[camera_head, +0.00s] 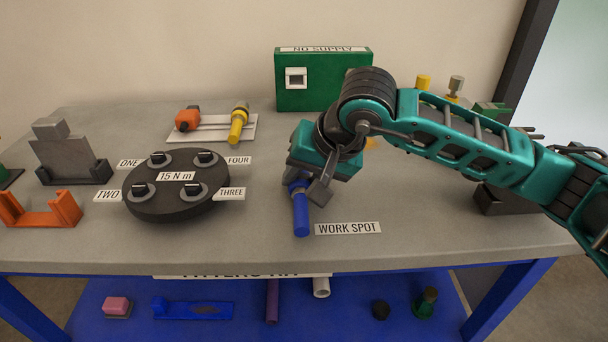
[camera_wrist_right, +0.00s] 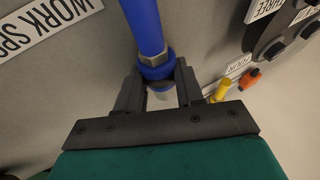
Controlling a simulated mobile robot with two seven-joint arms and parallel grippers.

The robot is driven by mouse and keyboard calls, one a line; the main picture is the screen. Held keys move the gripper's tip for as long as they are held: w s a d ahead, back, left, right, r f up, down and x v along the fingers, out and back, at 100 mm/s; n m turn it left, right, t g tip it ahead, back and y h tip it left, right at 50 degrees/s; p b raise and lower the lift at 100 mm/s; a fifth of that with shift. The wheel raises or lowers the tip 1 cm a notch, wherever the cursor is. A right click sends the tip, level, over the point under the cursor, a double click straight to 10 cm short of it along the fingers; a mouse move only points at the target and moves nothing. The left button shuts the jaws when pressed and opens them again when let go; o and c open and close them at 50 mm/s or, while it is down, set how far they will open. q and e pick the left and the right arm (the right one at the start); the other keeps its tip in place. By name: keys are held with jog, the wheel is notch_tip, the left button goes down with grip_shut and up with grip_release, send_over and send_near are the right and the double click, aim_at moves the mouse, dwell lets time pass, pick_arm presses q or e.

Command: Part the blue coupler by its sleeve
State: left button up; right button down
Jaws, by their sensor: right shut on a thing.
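The blue coupler (camera_head: 301,214) lies on the grey bench top left of the WORK SPOT label, its blue end toward the front edge. My right gripper (camera_head: 304,184) comes down over its back end and hides that part in the head view. In the right wrist view the coupler shows a blue tube (camera_wrist_right: 143,24), a silver nut, a blue sleeve (camera_wrist_right: 157,70) and a pale metal end. The fingers of my right gripper (camera_wrist_right: 159,80) stand on both sides of the sleeve, shut on the coupler. My left gripper is not in view.
The WORK SPOT label (camera_head: 348,228) lies right of the coupler. A round black plate (camera_head: 176,207) with several studs stands left. The front bench is clear.

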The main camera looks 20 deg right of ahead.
jog(key=shift+f, duration=0.15)
jog(key=c, duration=0.6)
grip_release()
jog(key=shift+c, duration=0.2)
jog(key=shift+f, duration=0.1)
